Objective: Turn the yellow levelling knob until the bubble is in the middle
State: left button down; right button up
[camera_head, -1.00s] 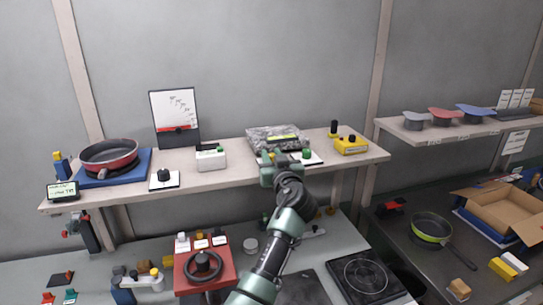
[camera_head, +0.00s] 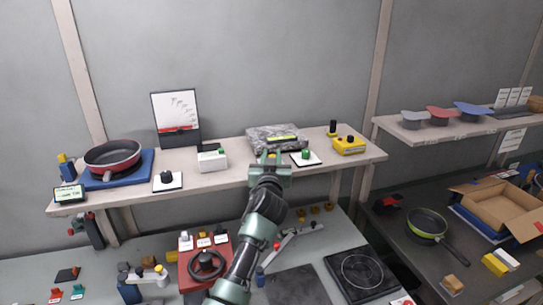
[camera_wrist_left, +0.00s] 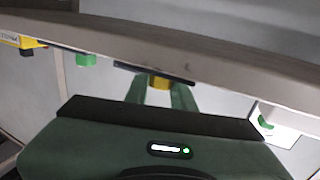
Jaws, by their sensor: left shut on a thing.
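The yellow levelling knob (camera_head: 270,154) is at the front of a speckled grey block (camera_head: 263,135) on the shelf. A yellow-green bubble vial (camera_head: 284,138) lies on top of the block; it is too small to tell where its bubble is. My left gripper (camera_head: 269,160) is at the shelf's front edge, shut on the yellow knob. In the left wrist view the yellow knob (camera_wrist_left: 159,82) shows between the two green fingers of the left gripper (camera_wrist_left: 160,94). My right gripper is not in view.
A green knob on a white plate (camera_head: 317,159) stands close to the right of the block. A white box (camera_head: 212,165) with a green button stands to the left. A yellow box (camera_head: 349,148) is farther right. The shelf edge (camera_head: 225,184) runs just under my gripper.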

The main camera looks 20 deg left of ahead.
pick_arm(q)
jog(key=c, duration=1.2)
grip_release()
jog(key=shift+o, duration=0.2)
jog(key=shift+w+f, duration=0.1)
jog(key=shift+w, duration=0.1)
jog(key=b+v, duration=0.2)
jog(key=v, duration=0.5)
jog(key=shift+s+b, duration=0.3)
jog(key=shift+s, duration=0.05)
jog(key=shift+d, duration=0.1)
jog(key=shift+f, duration=0.1)
